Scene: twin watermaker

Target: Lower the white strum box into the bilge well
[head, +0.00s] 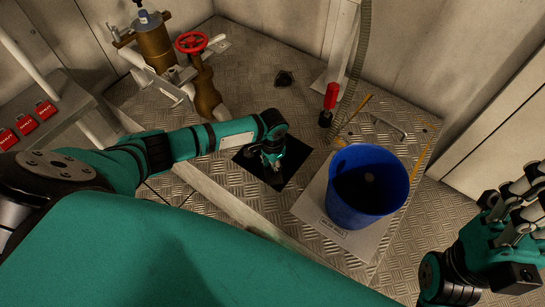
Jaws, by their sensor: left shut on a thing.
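The bilge well (243,157) is a dark square opening in the tread-plate floor, near the middle of the head view. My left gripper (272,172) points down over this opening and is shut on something. The gripper hides most of what it holds, so the white strum box cannot be made out clearly, nor can its depth in the well. My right gripper (512,200) is at the right edge, away from the well. Its fingers are bunched together in view, and whether they are open or shut cannot be told.
A blue bucket (350,205) stands on a pale labelled plate (315,203) right of the well. A ribbed hose (354,85) and red-handled tool (329,100) are behind it. A brass valve with red handwheel (192,42) stands back left. A raised beam (215,190) runs along the near side.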

